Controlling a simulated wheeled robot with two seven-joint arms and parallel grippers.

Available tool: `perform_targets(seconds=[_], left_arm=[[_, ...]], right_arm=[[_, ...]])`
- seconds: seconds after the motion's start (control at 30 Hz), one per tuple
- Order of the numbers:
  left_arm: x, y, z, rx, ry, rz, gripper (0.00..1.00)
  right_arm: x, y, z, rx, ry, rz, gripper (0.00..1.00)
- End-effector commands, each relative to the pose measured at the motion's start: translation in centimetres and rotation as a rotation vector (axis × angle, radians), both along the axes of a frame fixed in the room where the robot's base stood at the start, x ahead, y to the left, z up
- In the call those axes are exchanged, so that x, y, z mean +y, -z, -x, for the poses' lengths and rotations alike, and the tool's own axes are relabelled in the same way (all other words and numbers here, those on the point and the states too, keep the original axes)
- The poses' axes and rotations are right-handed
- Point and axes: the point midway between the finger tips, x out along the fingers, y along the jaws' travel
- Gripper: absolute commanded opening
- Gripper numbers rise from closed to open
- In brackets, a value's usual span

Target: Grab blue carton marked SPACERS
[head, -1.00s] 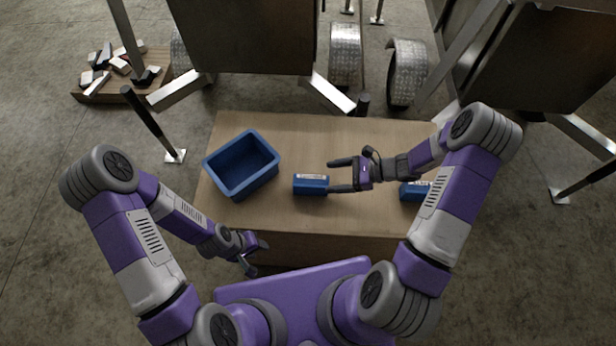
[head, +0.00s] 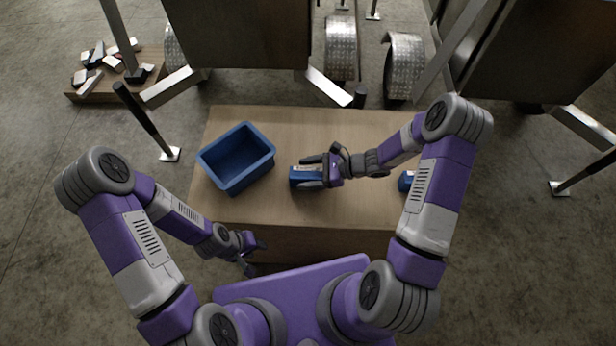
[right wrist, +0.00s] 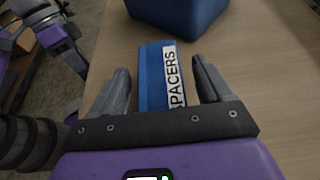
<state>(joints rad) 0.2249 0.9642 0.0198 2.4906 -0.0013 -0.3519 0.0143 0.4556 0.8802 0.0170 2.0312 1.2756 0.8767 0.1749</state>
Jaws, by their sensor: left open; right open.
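The blue carton (head: 299,174) lies on the table in the head view. In the right wrist view the carton (right wrist: 153,80) shows a white label reading "PACERS", with its start cut off or hidden. My right gripper (head: 312,171) is open around the carton, one finger on each side. In the right wrist view its fingers (right wrist: 165,88) stand apart from the carton's sides, with a gap at each. My left gripper (head: 252,257) is open and empty, off the table's front edge at the left.
A blue open bin (head: 237,158) stands on the table (head: 290,125) to the left of the carton. A second blue carton (head: 405,181) lies at the right, partly hidden by my right arm. Trailers stand behind the table. Loose boxes lie on a pallet (head: 85,97) at the far left.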

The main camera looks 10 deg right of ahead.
Motion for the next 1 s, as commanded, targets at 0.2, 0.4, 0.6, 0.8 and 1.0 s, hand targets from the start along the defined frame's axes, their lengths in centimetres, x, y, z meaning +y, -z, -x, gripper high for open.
perform_targets(seconds=[0.2, 0.4, 0.6, 0.8, 1.0], left_arm=[[0.0, 0.0, 0.0, 0.0, 0.0, 0.0, 0.43], [0.0, 0.0, 0.0, 0.0, 0.0, 0.0, 0.43], [0.0, 0.0, 0.0, 0.0, 0.0, 0.0, 0.43], [0.0, -0.3, 0.0, 0.0, 0.0, 0.0, 0.43], [0.0, -1.4, 0.0, 0.0, 0.0, 0.0, 0.43]], right_arm=[[0.0, 0.0, 0.0, -0.001, 0.0, 0.0, 0.59], [-0.1, 0.0, 0.0, -0.001, 0.0, 0.0, 0.29], [0.0, -0.1, 0.0, -0.001, 0.0, -0.001, 0.15], [-0.1, -0.8, -0.1, -0.003, 0.0, 0.0, 0.15], [-0.1, -4.6, -0.1, -0.006, -0.001, 0.001, 0.15]])
